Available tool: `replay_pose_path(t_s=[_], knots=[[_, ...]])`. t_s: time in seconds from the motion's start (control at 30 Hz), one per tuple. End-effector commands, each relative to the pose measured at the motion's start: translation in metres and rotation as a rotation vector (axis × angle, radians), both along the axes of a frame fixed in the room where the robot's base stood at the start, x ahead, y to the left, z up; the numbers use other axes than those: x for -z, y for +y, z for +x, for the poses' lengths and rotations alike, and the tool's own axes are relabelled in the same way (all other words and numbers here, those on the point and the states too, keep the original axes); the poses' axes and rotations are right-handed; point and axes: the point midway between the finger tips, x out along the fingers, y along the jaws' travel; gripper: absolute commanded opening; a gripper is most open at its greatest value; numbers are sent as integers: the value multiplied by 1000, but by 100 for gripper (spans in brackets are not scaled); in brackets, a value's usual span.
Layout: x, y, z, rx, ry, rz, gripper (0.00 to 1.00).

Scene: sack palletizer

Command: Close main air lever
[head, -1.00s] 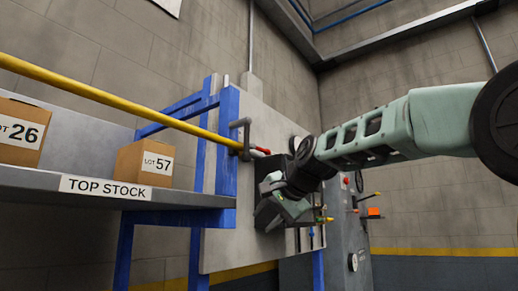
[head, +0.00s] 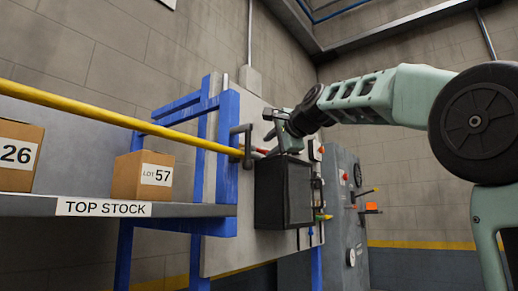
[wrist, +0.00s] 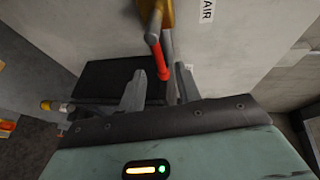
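The main air lever is a grey arm with a red grip (wrist: 161,62) on a yellow valve body (wrist: 166,12), beside a panel label reading "AIR" (wrist: 207,10). In the head view the red grip (head: 259,153) shows small at the end of the yellow pipe, partly hidden near my gripper. My gripper (head: 270,124) is up by the lever, above the dark box. In the wrist view my gripper (wrist: 160,86) is open, with its two grey fingers apart. The red tip appears between the fingertips in the picture; I cannot tell whether they touch it.
A dark box (head: 284,194) sticks out from the panel below the lever. The yellow pipe (head: 95,115) runs left over a shelf (head: 25,206) with cartons (head: 142,176). A grey cabinet (head: 345,205) with levers and knobs stands to the right.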

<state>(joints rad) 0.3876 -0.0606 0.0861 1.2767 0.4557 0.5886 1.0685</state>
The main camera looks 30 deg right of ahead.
Motion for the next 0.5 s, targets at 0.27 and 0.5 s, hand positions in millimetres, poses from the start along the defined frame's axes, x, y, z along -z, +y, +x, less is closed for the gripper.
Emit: replay_pose_path(t_s=[0.27,0.5], knots=[[7,-2,52,-2,3,-1,33],[12,-3,71,-1,0,-1,33]])
